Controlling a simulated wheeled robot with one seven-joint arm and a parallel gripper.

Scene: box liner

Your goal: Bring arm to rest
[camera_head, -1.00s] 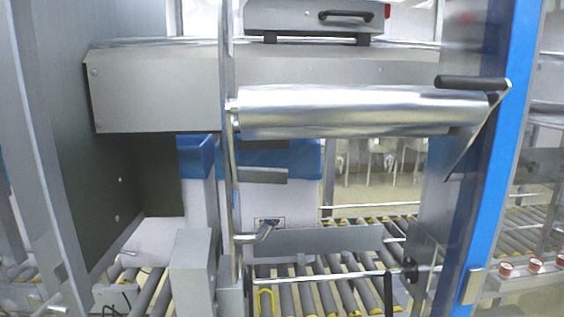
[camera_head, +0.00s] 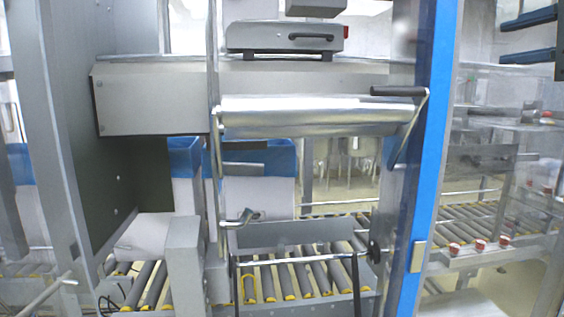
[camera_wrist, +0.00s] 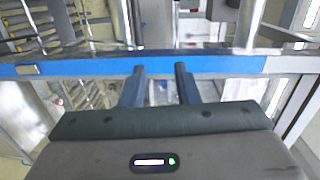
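My gripper (camera_head: 503,41) shows at the upper right edge of the head view. Its two dark blue fingers point left, one above the other with a gap between them. The wrist view also shows my gripper (camera_wrist: 160,69) with its fingers apart and nothing between them. The blue-faced post (camera_head: 433,140) of the machine stands to the left of my gripper in the head view. In the wrist view the blue post (camera_wrist: 90,67) crosses the picture behind the fingertips. I cannot tell the exact distance to it. Most of my arm is out of view.
The machine has a shiny metal roller (camera_head: 315,115) with a black-handled crank (camera_head: 398,91). A conveyor (camera_head: 300,275) runs below it. White and blue boxes (camera_head: 258,190) stand behind. A second conveyor (camera_head: 460,225) with red-capped parts lies to the right.

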